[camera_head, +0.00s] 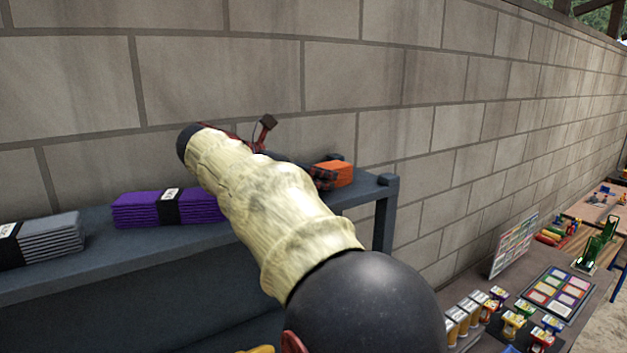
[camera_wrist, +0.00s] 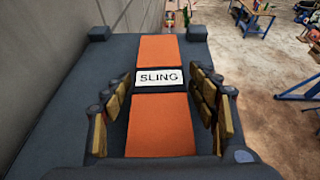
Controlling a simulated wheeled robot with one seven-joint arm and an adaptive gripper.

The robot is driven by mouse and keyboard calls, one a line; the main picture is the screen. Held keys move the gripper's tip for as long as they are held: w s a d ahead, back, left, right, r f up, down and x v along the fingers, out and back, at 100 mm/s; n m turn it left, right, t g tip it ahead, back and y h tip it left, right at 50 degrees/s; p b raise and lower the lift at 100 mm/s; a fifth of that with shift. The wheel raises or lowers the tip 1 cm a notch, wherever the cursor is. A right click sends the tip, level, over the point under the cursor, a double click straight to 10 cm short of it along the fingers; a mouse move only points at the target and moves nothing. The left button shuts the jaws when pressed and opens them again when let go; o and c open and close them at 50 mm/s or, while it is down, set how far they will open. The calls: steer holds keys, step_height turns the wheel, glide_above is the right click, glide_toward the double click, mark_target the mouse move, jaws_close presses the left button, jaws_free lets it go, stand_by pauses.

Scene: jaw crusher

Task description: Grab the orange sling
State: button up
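The orange sling (camera_wrist: 160,128) is a folded orange bundle with a black band and a white label reading "SLING". In the wrist view it lies on the dark shelf top (camera_wrist: 70,85), between the two fingers of my gripper (camera_wrist: 152,115). The fingers are spread, one on each side; a gap shows at the left, and the right finger is close to the sling's edge. In the head view the sling (camera_head: 342,174) sits near the shelf's right end, partly hidden by my gripper (camera_head: 322,178) and arm.
A purple sling bundle (camera_head: 140,209) and a grey one (camera_head: 50,240) lie further left on the shelf. A block wall (camera_head: 220,75) runs close behind. A corner post (camera_head: 387,181) stands at the shelf's right end. A lower table (camera_head: 530,330) with small items is at right.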

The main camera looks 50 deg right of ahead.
steer(key=c, duration=1.4)
jaws_close()
